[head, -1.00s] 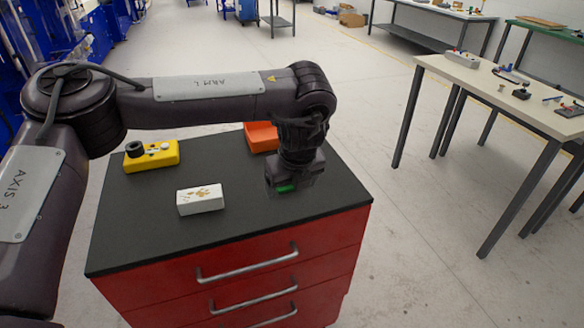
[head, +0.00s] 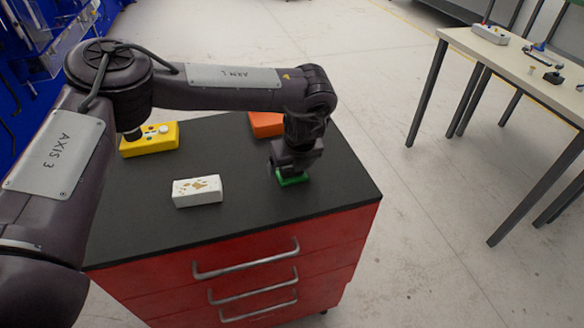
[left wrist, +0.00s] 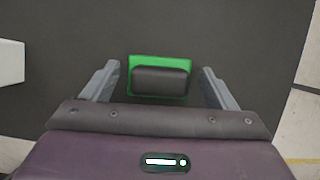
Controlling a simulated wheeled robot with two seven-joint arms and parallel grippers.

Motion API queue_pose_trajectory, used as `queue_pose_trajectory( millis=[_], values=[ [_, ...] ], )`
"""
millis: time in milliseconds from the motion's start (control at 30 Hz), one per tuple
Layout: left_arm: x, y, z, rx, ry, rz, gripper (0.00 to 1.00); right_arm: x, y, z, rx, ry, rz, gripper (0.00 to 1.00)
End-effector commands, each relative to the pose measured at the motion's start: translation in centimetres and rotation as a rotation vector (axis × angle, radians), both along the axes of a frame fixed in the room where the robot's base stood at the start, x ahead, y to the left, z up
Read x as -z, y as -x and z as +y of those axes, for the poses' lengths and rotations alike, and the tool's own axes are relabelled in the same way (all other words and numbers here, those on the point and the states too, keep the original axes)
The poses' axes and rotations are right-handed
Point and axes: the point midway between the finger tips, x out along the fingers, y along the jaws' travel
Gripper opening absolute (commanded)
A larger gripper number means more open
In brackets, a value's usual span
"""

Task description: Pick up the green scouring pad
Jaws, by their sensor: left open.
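The green scouring pad (head: 291,178) lies on the black top of the red drawer cabinet, partly hidden under my left gripper (head: 292,174) in the head view. In the left wrist view the pad (left wrist: 160,61) shows green edges around a dark block-shaped upper part. My left gripper (left wrist: 160,84) is open there, with one finger on each side of the pad and a gap on both sides. The fingers point down at the pad and do not touch its sides. My right gripper is in neither view.
A white block with brown marks (head: 197,191) lies left of the pad. A yellow box with a knob (head: 150,140) and an orange tray (head: 266,124) sit farther back on the cabinet top (head: 235,225). The cabinet's right edge is close to the pad.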

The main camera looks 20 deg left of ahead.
Motion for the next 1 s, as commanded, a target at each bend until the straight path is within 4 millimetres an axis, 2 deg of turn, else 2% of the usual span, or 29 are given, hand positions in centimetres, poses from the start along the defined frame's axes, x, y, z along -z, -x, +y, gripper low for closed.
queue_pose_trajectory(
  millis=[100,233,600,867,1000],
  values=[
    [0.2,-0.1,0.0,0.001,0.0,0.0,0.8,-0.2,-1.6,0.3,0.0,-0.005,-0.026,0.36],
    [0.2,-0.1,0.0,0.001,0.0,0.0,0.79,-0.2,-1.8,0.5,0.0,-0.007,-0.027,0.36],
    [0.2,-0.1,0.0,0.0,0.001,-0.001,0.32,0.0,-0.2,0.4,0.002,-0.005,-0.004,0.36],
    [0.0,-0.1,0.0,0.001,0.001,-0.002,0.31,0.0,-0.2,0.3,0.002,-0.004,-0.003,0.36],
    [-0.7,-0.1,0.0,0.001,0.0,-0.003,0.31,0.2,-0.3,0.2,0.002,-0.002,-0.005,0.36]
  ],
)
